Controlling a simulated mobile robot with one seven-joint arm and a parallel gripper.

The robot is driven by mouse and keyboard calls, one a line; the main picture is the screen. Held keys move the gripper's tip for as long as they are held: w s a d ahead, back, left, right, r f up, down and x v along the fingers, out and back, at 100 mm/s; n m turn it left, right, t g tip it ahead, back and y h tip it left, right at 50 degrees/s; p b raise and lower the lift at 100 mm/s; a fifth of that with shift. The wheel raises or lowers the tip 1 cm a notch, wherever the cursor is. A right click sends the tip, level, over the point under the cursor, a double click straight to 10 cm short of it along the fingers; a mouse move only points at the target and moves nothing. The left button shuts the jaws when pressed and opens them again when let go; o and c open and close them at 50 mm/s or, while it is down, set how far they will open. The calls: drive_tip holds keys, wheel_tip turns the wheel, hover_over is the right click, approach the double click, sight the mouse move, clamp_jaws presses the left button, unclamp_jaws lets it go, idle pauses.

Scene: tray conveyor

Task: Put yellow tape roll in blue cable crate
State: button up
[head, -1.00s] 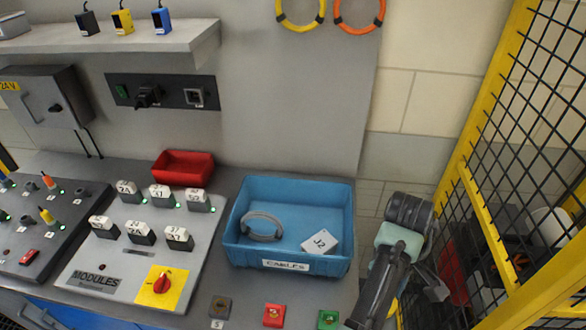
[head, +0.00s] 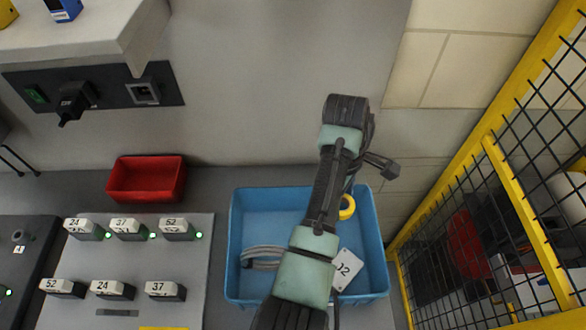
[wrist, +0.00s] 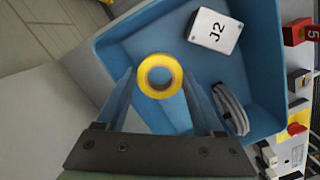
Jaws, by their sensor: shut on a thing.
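My gripper (wrist: 160,82) is shut on the yellow tape roll (wrist: 142,78), which sits between the fingertips in the wrist view. In the head view the tape roll (head: 350,203) shows partly beside my arm, over the right part of the blue crate (head: 235,245). My arm hides the gripper's fingers and part of the crate there. In the wrist view the crate (wrist: 113,45) lies behind the tape. The tape's height above the crate floor is hard to tell. The crate holds a grey cable coil (head: 258,257) and a white box marked J2 (head: 346,268).
A red bin (head: 146,180) stands left of the crate at the back. A module panel (head: 130,265) with several numbered blocks lies to the left. A yellow-framed mesh fence (head: 500,170) stands at the right. A shelf (head: 130,25) overhangs at upper left.

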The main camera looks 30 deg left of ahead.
drive_tip(key=shift+s+d+f+b, duration=0.1)
drive_tip(key=shift+d+f+b, duration=0.1)
drive_tip(key=shift+f+b, duration=0.5)
wheel_tip(320, 180, down, 5)
drive_tip(key=shift+a+f+p, duration=0.15)
drive_tip(key=shift+p, duration=0.4)
drive_tip(key=shift+f, duration=2.5)
drive_tip(key=shift+f, duration=0.2)
drive_tip(key=o, duration=1.3)
drive_tip(key=shift+o, duration=0.2)
drive_tip(key=shift+r, duration=0.15)
